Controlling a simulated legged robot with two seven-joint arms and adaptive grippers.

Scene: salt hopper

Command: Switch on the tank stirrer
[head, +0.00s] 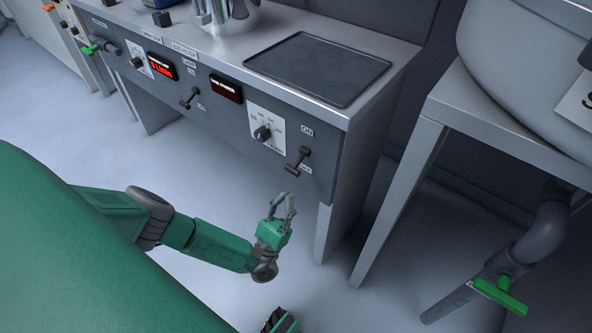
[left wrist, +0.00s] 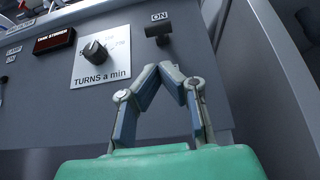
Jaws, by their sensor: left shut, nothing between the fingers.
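The tank stirrer panel is at the right end of the bench front. In the head view the lever slants down toward OFF. In the left wrist view the lever (left wrist: 158,33) is just above my fingertips. My left gripper (head: 286,196) is shut and empty, below and apart from the lever.
A speed dial (head: 263,133) on a white plate is left of the lever. Another lever (head: 189,98) and a lit red display (head: 161,66) are further left. A dark tray (head: 318,68) lies on the bench. A tank stand (head: 435,110) and a green-handled valve (head: 500,295) are at right.

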